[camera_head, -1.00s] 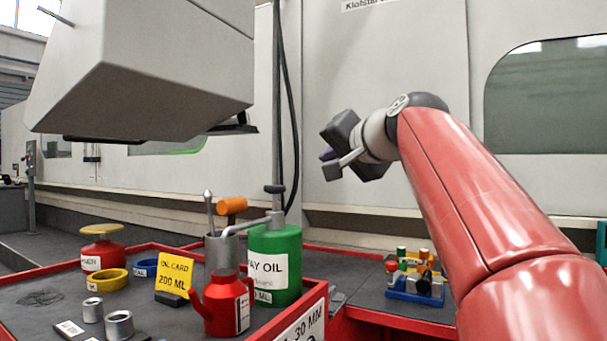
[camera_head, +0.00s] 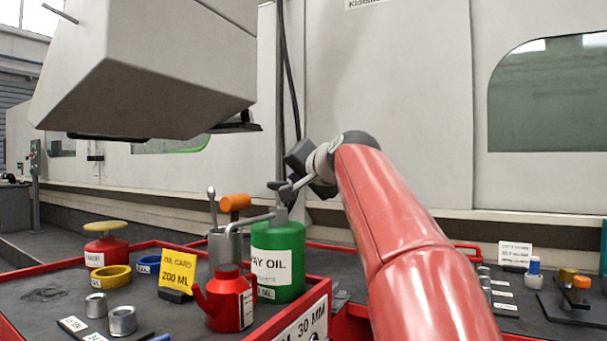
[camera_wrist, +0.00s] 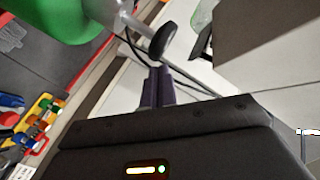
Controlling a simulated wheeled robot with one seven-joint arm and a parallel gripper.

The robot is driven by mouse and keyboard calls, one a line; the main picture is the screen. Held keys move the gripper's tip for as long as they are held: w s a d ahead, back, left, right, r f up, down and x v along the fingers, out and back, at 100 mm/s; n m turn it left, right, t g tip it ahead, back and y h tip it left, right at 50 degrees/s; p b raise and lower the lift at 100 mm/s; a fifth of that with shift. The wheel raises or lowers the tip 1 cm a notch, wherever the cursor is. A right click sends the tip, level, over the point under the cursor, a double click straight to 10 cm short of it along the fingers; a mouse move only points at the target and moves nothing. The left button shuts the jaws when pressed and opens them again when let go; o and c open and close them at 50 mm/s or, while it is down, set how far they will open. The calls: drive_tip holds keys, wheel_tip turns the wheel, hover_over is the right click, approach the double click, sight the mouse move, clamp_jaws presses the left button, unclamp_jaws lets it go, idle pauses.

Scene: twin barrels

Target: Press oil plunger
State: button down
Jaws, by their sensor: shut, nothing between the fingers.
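The green oil can (camera_head: 278,290), labelled "…AY OIL", stands in the red-edged tray. In the wrist view, the can (camera_wrist: 45,18) is at top left and the knob (camera_wrist: 164,42) lies just beyond my shut, empty fingertips (camera_wrist: 158,70). I cannot tell whether they touch the knob.
A yellow oil card (camera_head: 177,270) reading 200 ML, a red can with a yellow lid (camera_head: 106,245), yellow and blue rings and metal cylinders share the tray. A large grey machine housing (camera_head: 150,80) hangs above left. Small parts (camera_head: 575,285) lie at right.

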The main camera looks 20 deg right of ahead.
wheel_tip(320, 180, down, 4)
drive_tip(key=b, duration=0.3)
drive_tip(key=shift+r, duration=0.2)
drive_tip(key=v, duration=0.8)
idle(3.1)
drive_tip(key=s+a+f+n+g+h+p, duration=0.1)
drive_tip(key=s+f+n+g, duration=0.1)
drive_tip(key=s+f, duration=0.7)
drive_tip(key=s+a+f+n+g+h+p, duration=0.1)
drive_tip(key=s+f+g, duration=0.3)
drive_tip(key=s+f, duration=0.5)
drive_tip(key=s+a+f+n+g+p, duration=0.1)
drive_tip(key=s+f+n+g+p, duration=0.2)
drive_tip(key=s+f, duration=0.6)
wheel_tip(320, 180, down, 11)
drive_tip(key=shift+a+r+n+g+h, duration=0.1)
drive_tip(key=shift+a+n+g+h, duration=0.15)
drive_tip(key=shift+n+g+h, duration=0.25)
